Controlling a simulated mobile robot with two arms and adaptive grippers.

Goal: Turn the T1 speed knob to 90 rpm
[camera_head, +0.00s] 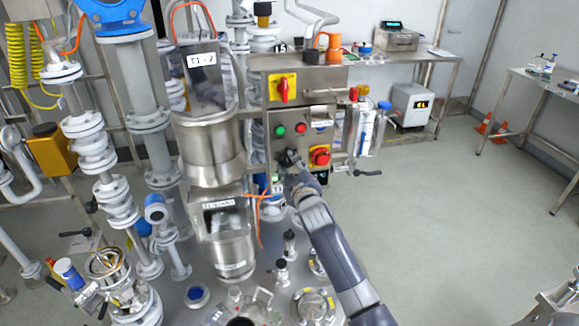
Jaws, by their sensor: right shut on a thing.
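The control box (298,107) hangs on the reactor frame in the middle of the head view. Its front has a red switch on a yellow plate (283,88), a green button (280,131), a red button (300,128) and a red knob on yellow (320,156). My right gripper (289,160) is at the lower left of this front, shut on the T1 speed knob. The gripper hides the knob and its scale, so I cannot read its setting. My left gripper is not in view.
A steel motor housing labelled T1-2 (205,130) stands close to the left of the box. Glass and white pipework fills the left side. Vessel-lid fittings lie below my arm. A bench (430,55) stands behind; the floor (430,210) at right is clear.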

